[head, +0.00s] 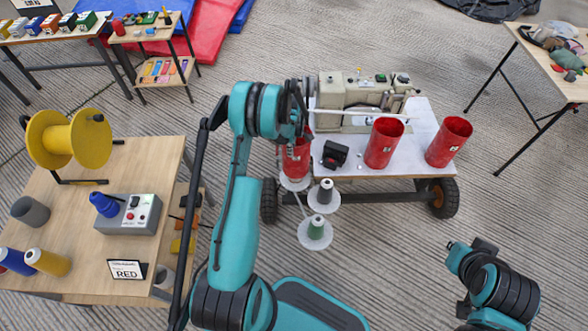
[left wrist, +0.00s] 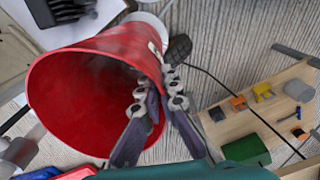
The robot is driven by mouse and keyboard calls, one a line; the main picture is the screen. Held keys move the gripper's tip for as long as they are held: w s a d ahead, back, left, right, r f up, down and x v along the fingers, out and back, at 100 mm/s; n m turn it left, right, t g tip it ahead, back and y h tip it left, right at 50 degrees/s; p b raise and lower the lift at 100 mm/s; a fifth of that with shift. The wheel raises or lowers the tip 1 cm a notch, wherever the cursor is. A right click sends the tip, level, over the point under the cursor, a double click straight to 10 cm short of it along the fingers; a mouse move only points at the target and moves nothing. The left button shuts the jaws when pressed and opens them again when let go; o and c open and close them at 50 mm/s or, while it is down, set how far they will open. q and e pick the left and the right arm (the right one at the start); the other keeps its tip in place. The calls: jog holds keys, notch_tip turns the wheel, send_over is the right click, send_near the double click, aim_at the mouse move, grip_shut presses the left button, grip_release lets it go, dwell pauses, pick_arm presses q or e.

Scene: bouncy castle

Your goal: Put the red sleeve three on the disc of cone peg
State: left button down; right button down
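A red sleeve (head: 297,160) hangs at the left end of the sewing cart, above a pale disc (head: 294,183). In the left wrist view the red sleeve (left wrist: 95,90) has its open end towards the camera. My left gripper (head: 294,115) has one finger inside the sleeve and one outside, pinching its wall; the fingers show in the left wrist view (left wrist: 160,110). Whether a cone stands inside the sleeve cannot be told. Two cone pegs, one dark grey (head: 325,192) and one green (head: 316,228), stand on pale discs nearby.
Two other red sleeves (head: 384,143) (head: 448,142) stand on the white cart top (head: 350,160), beside a sewing machine (head: 360,98) and a small black device (head: 335,153). A wooden table (head: 80,220) with a yellow reel (head: 70,138) is at left.

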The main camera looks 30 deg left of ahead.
aim_at(291, 162)
pick_arm(q)
notch_tip(291, 162, down, 8)
jog(key=b, duration=0.3)
jog(key=shift+r, duration=0.1)
jog(key=c, duration=2.1)
grip_release()
jog(key=shift+c, duration=0.2)
jog(key=o, duration=0.4)
